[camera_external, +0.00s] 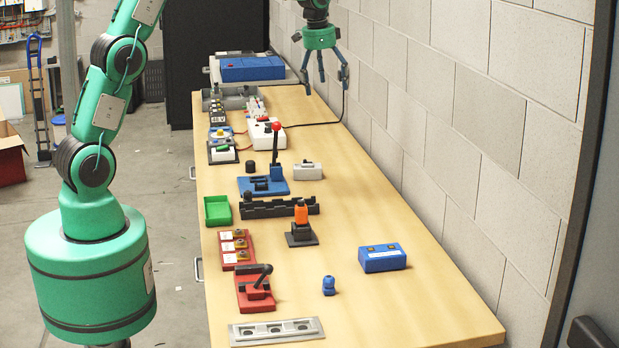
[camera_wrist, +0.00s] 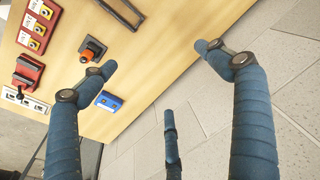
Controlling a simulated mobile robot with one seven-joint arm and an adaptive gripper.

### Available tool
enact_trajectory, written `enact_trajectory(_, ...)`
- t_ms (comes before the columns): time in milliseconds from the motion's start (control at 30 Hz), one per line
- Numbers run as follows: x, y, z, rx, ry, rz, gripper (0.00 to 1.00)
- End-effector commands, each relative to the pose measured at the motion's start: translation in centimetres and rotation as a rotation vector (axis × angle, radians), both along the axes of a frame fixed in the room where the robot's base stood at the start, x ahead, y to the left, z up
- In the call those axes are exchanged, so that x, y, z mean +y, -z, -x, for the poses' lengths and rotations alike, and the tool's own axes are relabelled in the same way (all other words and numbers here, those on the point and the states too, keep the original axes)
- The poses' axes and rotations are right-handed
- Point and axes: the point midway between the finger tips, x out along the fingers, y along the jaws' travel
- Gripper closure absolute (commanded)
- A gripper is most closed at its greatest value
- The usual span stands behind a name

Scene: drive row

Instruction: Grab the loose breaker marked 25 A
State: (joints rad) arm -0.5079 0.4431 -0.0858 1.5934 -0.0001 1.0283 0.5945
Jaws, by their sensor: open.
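My gripper (camera_external: 326,78) hangs open and empty near the wall, above the far right side of the workbench. In the wrist view its blue fingers (camera_wrist: 158,78) are spread with nothing between them. No marking of 25 A can be read in either view, so I cannot tell which thing is the loose breaker. A row of dark modules (camera_external: 218,112) that may be breakers stands at the far left of the bench. A small pale block (camera_external: 307,171) lies right of the red-knobbed lever; a small dark piece (camera_external: 249,165) lies to its left.
The long wooden workbench (camera_external: 400,310) runs along a block wall (camera_external: 470,130). A red-knobbed lever (camera_external: 276,155), orange-handled switch (camera_external: 301,225), green tray (camera_external: 217,210) and blue box (camera_external: 382,257) stand on it. The blue box also shows in the wrist view (camera_wrist: 108,102). The right-hand strip has free room.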

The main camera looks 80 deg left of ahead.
Motion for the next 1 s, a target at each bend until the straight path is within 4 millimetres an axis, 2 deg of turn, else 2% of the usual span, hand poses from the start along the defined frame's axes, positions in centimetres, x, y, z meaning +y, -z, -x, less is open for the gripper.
enact_trajectory(33,1.6,1.1,-0.4,0.01,-0.001,0.003,0.11)
enact_trajectory(200,6.1,4.3,-1.6,0.037,0.005,0.012,0.11)
enact_trajectory(500,14.1,10.9,-2.4,0.08,0.017,0.031,0.11)
enact_trajectory(800,21.6,18.3,-1.6,0.118,0.029,0.055,0.11)
enact_trajectory(1000,25.3,22.5,-0.6,0.136,0.037,0.07,0.11)
